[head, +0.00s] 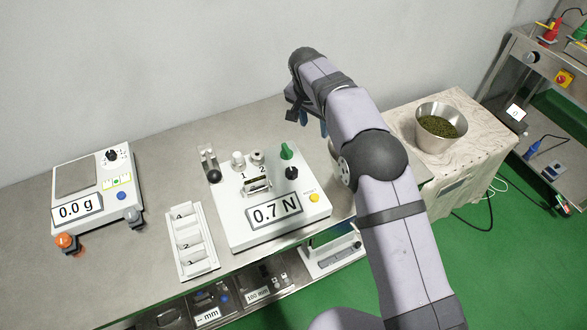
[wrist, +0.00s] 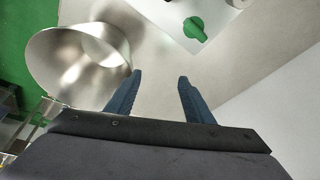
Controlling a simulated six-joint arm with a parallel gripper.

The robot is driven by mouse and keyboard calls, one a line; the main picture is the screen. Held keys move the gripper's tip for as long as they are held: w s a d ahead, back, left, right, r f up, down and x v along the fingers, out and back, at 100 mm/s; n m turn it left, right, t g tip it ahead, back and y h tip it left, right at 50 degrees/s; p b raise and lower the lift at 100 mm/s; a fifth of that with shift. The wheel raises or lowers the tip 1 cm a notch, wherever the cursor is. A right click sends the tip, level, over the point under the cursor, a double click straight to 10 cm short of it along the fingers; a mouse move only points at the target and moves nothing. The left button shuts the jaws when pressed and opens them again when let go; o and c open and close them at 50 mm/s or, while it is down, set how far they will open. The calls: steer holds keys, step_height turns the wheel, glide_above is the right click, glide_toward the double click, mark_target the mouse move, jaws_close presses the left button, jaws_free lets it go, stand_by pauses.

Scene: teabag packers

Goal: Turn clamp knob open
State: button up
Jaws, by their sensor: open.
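The white tester box (head: 240,225) reads 0.7 N and stands on the steel bench. It carries a green knob (head: 286,150) at its back right corner, a black knob (head: 292,173) below that, and two silver knobs (head: 238,159) marked 1 and 2. I cannot tell for sure which one is the clamp knob. The green knob also shows at the top of the wrist view (wrist: 194,28). My gripper (wrist: 160,76) is open, with nothing between its blue fingers. It hangs to the right of the green knob in the head view (head: 314,137), apart from it.
A steel bowl (wrist: 55,60) is close beside my gripper, mostly hidden behind my arm in the head view. A bowl of tea leaves (head: 428,113) is at right.

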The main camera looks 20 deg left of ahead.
steer(key=w+r+n+t, duration=0.1)
steer(key=w+n+t, duration=0.1)
steer(key=n+t, duration=0.15)
steer(key=n+g+y+p, duration=0.2)
steer(key=n+y+p, duration=0.45)
steer(key=n, duration=0.35)
glide_toward(291, 169)
steer(key=shift+w+f+t+y, duration=0.25)
steer(key=shift+w+f+y, duration=0.15)
steer(key=shift+f, duration=0.2)
steer(key=shift+s+d, duration=0.15)
steer(key=shift+s, duration=0.35)
steer(key=shift+f, duration=0.1)
steer(key=shift+p+x, duration=0.85)
steer(key=shift+x, duration=2.75)
steer(key=shift+c, duration=0.6)
steer(key=shift+n, duration=0.25)
steer(key=c, duration=0.9)
